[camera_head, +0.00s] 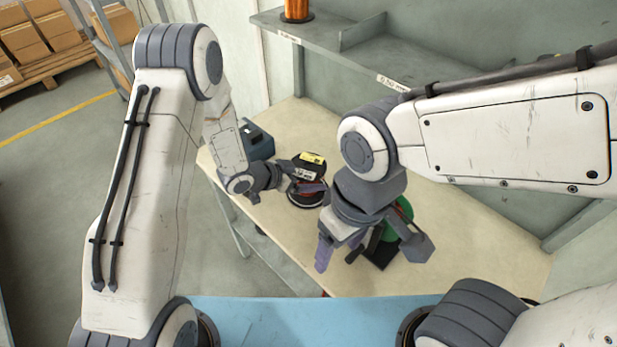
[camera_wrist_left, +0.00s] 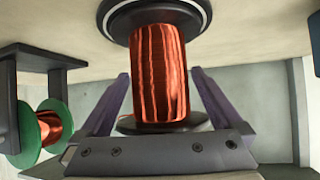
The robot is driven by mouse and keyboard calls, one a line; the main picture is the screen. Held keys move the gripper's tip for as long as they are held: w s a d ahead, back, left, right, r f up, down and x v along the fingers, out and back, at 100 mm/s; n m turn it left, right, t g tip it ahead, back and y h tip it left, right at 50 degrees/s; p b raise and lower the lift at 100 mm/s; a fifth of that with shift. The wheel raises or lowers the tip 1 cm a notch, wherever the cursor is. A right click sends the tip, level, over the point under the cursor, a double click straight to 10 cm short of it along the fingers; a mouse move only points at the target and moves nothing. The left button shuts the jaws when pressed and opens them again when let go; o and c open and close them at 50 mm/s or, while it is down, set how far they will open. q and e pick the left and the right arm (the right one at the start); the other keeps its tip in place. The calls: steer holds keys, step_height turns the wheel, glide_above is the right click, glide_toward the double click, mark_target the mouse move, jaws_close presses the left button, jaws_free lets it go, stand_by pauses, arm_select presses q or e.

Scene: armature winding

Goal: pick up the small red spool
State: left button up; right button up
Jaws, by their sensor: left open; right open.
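A spool with copper-red winding (camera_wrist_left: 158,75) and black flanges stands on the bench. It also shows in the head view as a dark-flanged spool (camera_head: 307,197), partly covered by my left gripper. I cannot tell for sure that it is the small red spool; no spool with red flanges shows clearly. My left gripper (camera_head: 303,178) is open. In the left wrist view its two purple fingers are on either side of the winding, with visible gaps. My right gripper (camera_head: 338,256) is open and empty, pointing down over the bench in front of a green-flanged spool (camera_head: 404,208).
The green-flanged spool sits in a dark stand (camera_wrist_left: 32,85). A dark blue box (camera_head: 257,142) stands at the bench's left edge. A wall shelf (camera_head: 350,50) holds an orange spool (camera_head: 297,10). The bench (camera_head: 490,240) is clear at the right. A blue surface (camera_head: 300,320) lies in front.

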arm_select(q)
jaws_close()
steer(key=shift+w+r, duration=0.1)
steer(key=shift+r, duration=0.05)
